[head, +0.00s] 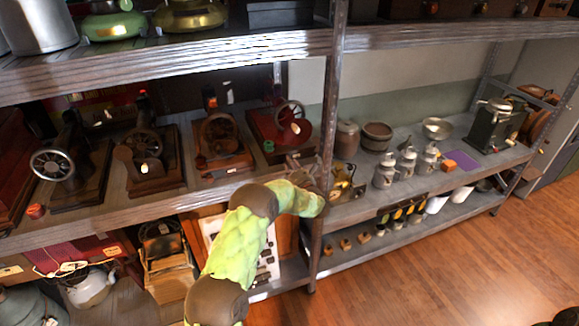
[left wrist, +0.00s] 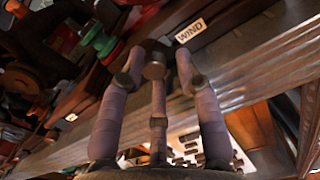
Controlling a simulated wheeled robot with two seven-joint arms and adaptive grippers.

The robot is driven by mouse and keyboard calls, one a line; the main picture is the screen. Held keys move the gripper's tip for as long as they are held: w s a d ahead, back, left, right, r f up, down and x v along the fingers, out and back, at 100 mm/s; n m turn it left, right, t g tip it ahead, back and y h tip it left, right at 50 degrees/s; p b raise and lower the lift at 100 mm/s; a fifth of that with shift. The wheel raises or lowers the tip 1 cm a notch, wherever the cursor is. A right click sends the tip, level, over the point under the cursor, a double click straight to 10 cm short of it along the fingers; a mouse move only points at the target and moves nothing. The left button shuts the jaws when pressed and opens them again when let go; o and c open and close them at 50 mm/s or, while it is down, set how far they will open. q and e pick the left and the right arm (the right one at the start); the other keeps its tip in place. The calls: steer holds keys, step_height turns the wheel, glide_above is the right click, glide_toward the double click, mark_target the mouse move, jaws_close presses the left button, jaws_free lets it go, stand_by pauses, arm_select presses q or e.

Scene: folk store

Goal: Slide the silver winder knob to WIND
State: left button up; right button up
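My left gripper (head: 303,172) reaches the front edge of the shelf, beside the post and in front of the sewing machine on a reddish base (head: 278,128). In the left wrist view my gripper (left wrist: 160,52) has its grey-purple fingers spread apart, with the tips bent inward. A white tag reading WIND (left wrist: 190,31) lies just beyond the right fingertip, on the dark base edge. A dark rounded piece shows between the fingertips; I cannot tell whether it is a fingertip or a knob. I cannot make out a silver knob.
A shelf post (head: 330,130) stands close to the right of my gripper. More sewing machines stand to the left, and metal canisters (head: 385,172) to the right. The wooden floor (head: 430,275) is clear.

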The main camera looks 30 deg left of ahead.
arm_select(q)
steer(key=shift+s, duration=0.1)
steer(key=v, duration=1.2)
steer(key=shift+f, duration=0.1)
stand_by(0.5)
